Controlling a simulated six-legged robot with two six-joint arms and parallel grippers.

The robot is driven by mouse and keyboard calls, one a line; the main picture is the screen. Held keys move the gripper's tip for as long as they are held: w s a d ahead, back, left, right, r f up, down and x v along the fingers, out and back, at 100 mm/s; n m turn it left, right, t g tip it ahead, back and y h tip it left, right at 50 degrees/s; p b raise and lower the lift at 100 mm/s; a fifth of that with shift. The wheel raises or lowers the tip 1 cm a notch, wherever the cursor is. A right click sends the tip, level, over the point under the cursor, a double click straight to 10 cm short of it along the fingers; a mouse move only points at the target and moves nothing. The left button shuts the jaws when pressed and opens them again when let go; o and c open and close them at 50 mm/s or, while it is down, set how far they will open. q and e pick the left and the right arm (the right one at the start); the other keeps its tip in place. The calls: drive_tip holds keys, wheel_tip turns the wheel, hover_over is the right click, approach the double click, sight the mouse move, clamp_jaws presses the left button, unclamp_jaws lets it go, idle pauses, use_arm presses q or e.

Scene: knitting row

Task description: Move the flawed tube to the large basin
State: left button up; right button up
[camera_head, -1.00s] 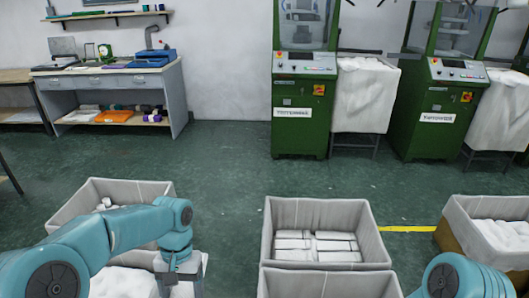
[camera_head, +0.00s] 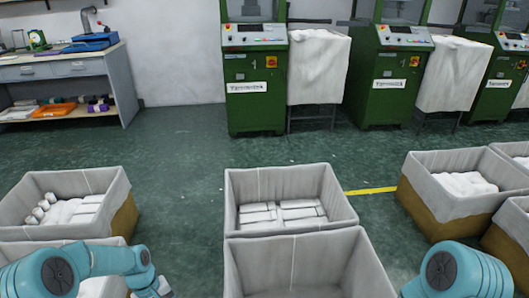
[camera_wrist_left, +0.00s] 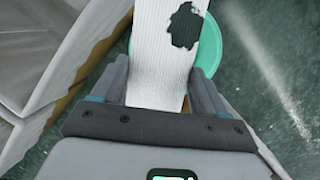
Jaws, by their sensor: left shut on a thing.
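The flawed tube (camera_wrist_left: 160,60) is a white ribbed piece in the left wrist view, with a dark, ragged patch near the top edge. I cannot tell whether the patch is a hole or a stain. My left gripper (camera_wrist_left: 160,88) is shut on the tube, one finger on each side; the tube's far end is out of frame. In the head view the left gripper (camera_head: 158,290) is at the bottom edge, partly cut off. A grey-lined bin (camera_head: 262,272) at front centre looks empty; I cannot tell which bin is the large basin. My right gripper is out of frame.
Behind the empty bin, another bin (camera_head: 240,181) holds stacked white tubes. A left bin (camera_head: 108,184) holds white tubes, and a right bin (camera_head: 422,187) holds white pieces. Green machines (camera_head: 256,95) and a workbench (camera_head: 118,85) stand behind. Green floor between is open.

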use_arm(q)
drive_tip(key=s+a+f+n+b, duration=0.2)
drive_tip(key=f+b, duration=0.2)
drive_tip(key=f, duration=0.7)
drive_tip(key=s+a+f+n+t+b, duration=0.1)
drive_tip(key=f+b, duration=0.4)
drive_tip(key=f, duration=0.5)
drive_tip(key=s+a+f+n+h+b, duration=0.1)
drive_tip(key=s+a+f+n+b, duration=0.2)
drive_tip(key=f, duration=0.8)
drive_tip(key=shift+s+a+f+n+t+b, duration=0.15)
drive_tip(key=shift+a+f+n+t+b, duration=0.25)
drive_tip(key=shift+n+b, duration=0.7)
drive_tip(key=shift+a+r, duration=0.1)
drive_tip(key=shift+r, duration=0.05)
drive_tip(key=o, duration=1)
drive_tip(key=shift+o, duration=0.2)
drive_tip(key=shift+r, duration=0.1)
drive_tip(key=p+v, duration=0.5)
drive_tip(key=v, duration=1.1)
